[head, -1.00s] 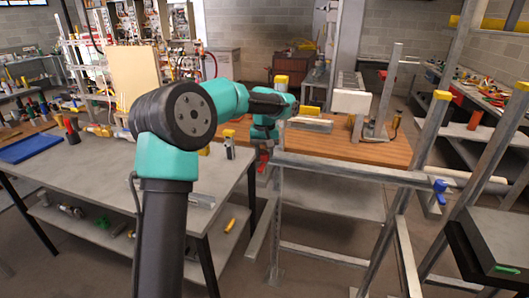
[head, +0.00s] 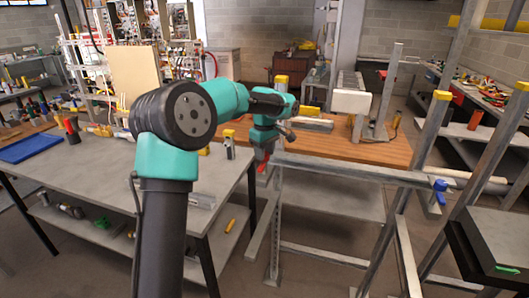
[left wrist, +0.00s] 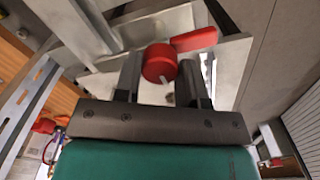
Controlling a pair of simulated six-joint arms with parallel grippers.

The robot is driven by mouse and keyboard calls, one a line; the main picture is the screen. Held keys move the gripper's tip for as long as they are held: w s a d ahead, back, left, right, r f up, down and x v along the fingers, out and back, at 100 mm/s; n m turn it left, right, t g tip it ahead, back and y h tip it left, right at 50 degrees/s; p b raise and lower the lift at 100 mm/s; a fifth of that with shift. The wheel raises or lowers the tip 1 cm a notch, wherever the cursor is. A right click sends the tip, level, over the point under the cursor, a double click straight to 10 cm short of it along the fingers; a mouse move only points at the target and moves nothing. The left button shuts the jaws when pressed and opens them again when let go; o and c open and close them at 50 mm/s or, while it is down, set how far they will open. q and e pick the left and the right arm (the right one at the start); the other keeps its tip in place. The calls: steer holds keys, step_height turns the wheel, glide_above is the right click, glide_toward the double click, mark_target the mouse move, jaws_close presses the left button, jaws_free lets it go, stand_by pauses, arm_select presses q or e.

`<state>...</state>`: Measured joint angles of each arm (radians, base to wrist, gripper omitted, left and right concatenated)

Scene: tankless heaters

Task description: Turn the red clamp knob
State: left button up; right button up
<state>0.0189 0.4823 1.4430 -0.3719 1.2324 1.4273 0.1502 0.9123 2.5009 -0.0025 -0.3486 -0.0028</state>
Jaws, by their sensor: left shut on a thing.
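The red clamp knob (left wrist: 160,63) sits between the two fingers of my left gripper (left wrist: 160,75) in the left wrist view. It is round, with a white mark on its near face and a red lever (left wrist: 194,40) reaching to the upper right. My left gripper is shut on the knob. In the head view the left gripper (head: 263,153) points down at the left end of the metal frame's rail, and the red lever (head: 262,168) shows below it. The fingers there are small and partly hidden. My right gripper is not in view.
The metal frame (head: 350,172) has a blue clamp knob (head: 440,186) at its right end. A grey workbench (head: 110,175) stands to the left, and a wooden-topped table (head: 360,148) lies behind the rail. Yellow-capped posts rise at the right.

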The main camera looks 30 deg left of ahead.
arm_select(q)
steer(key=shift+n, duration=0.3)
steer(key=o, duration=0.9)
steer(key=shift+r, duration=0.1)
step_height(320, 180, up, 17)
steer(key=shift+r, duration=0.15)
stand_by(0.3)
stand_by(0.4)
